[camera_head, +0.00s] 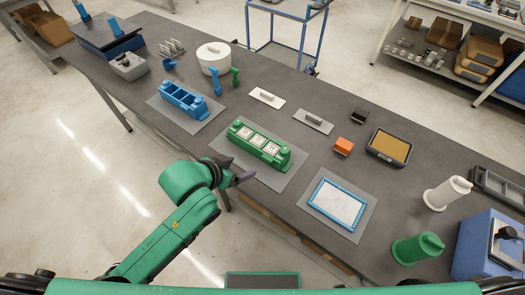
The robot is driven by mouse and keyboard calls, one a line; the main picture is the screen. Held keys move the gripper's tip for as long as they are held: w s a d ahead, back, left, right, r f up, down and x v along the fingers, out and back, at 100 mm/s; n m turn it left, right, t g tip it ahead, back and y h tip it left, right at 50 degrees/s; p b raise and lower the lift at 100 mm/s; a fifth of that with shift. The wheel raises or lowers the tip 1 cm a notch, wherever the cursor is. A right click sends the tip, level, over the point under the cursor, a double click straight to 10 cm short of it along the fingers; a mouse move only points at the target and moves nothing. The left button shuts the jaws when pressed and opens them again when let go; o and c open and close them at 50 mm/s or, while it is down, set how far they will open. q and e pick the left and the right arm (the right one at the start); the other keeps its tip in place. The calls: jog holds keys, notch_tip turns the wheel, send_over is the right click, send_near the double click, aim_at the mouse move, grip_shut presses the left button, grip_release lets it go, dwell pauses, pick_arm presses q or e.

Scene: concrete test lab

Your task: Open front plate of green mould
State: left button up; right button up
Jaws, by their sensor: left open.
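The green mould (258,145) sits on a grey mat (275,183) near the middle of the table. It holds a few pale square blocks in its compartments, and its long front side faces me. My left gripper (243,173) is at the end of the green arm from the left, at the table's front edge, just short of the mould's front left side. It is open and appears empty and apart from the mould; its fingers are small and dark in this view. My right gripper is out of view.
A blue mould (183,98) stands on another mat to the left. A blue-framed tray (337,203) lies to the right. Two flat handled plates, a white one (267,96) and a grey one (314,121), lie behind.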

aim_at(266, 160)
pick_arm(q)
jog(key=x, duration=0.4)
jog(key=d+x, duration=0.1)
jog(key=x, duration=0.4)
jog(key=r+p+x, duration=0.1)
jog(key=x, duration=0.4)
jog(key=shift+w+d, duration=0.1)
jog(key=shift+d, duration=0.1)
jog(key=shift+r, duration=0.1)
grip_shut()
jog(key=shift+a+f+h, duration=0.1)
jog(key=shift+f+h, duration=0.1)
jog(key=shift+h, duration=0.1)
jog(key=shift+s+a+f+t+h+b, duration=0.35)
jog(key=shift+s+t+b, duration=0.3)
jog(key=shift+b, duration=0.5)
jog(key=f+t+h+b, duration=0.1)
jog(key=t+b, duration=0.1)
jog(key=b, duration=0.2)
jog(key=s+a+f+t+h+b, duration=0.1)
jog(key=t+h+b, duration=0.1)
jog(key=b, duration=0.2)
jog(key=s+f+t+h+b, duration=0.1)
jog(key=f+t+b, duration=0.1)
jog(key=b, duration=0.3)
jog(key=shift+s+a, duration=0.1)
jog(key=shift+a, duration=0.2)
jog(key=shift+r+t+h+b, duration=0.1)
jog(key=shift+t+h+b, duration=0.25)
jog(key=shift+b, duration=0.25)
